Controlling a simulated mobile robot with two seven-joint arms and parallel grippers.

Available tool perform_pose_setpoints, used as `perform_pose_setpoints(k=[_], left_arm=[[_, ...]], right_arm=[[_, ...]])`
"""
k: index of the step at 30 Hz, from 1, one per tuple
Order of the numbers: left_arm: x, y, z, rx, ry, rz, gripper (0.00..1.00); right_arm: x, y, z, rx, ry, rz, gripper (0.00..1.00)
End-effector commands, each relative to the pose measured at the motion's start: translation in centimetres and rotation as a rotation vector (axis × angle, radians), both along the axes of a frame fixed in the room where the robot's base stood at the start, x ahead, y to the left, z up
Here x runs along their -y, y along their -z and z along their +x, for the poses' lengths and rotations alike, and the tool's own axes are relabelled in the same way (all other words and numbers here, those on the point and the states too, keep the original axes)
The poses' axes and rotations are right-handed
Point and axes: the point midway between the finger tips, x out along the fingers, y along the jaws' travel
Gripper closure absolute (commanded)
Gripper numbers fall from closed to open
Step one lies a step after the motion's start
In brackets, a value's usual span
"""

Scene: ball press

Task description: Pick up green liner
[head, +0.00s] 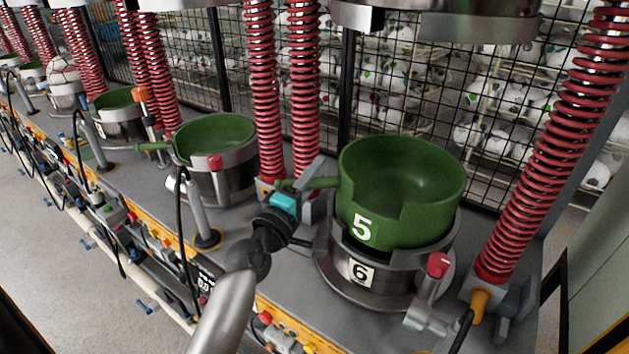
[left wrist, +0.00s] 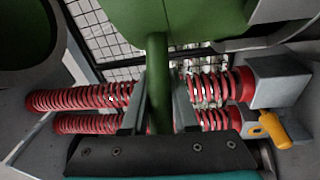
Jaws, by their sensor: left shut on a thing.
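The green liner (head: 400,175), a bowl with a white 5 on its front and a notched rim, stands partly raised out of the metal cup (head: 330,262) marked 6. Its lower part is hidden behind the cup's wall. My left gripper (head: 311,187) is shut on the liner's handle, which sticks out to the left. In the left wrist view the green handle (left wrist: 158,75) runs between the two fingers (left wrist: 158,112), and the liner's green underside (left wrist: 205,18) shows above. My right gripper is not in view.
Red springs (head: 264,90) stand left of the liner, with another spring (head: 545,150) to its right. A metal press head (head: 440,20) hangs above. Another cup with a green liner (head: 215,138) stands to the left. A black wire fence (head: 400,80) is behind.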

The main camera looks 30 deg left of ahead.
Motion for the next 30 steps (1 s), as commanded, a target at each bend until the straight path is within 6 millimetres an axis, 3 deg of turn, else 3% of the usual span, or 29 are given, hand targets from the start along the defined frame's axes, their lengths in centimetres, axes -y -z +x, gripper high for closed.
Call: perform_pose_setpoints(k=[1,6,15,21,30], left_arm=[[0.0,-1.7,0.0,0.012,-0.002,-0.007,1.0],[0.0,-4.8,0.0,0.012,-0.002,-0.006,1.0],[0.0,-9.3,0.0,0.01,-0.001,-0.004,1.0],[0.0,-10.4,0.0,0.007,-0.001,-0.004,1.0],[0.0,-10.4,0.0,0.006,-0.001,-0.004,1.0]], right_arm=[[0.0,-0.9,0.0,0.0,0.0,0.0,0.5],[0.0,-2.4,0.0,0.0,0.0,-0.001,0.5],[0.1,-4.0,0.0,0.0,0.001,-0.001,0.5],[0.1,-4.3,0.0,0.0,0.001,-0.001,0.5],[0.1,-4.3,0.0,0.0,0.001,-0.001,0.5]])
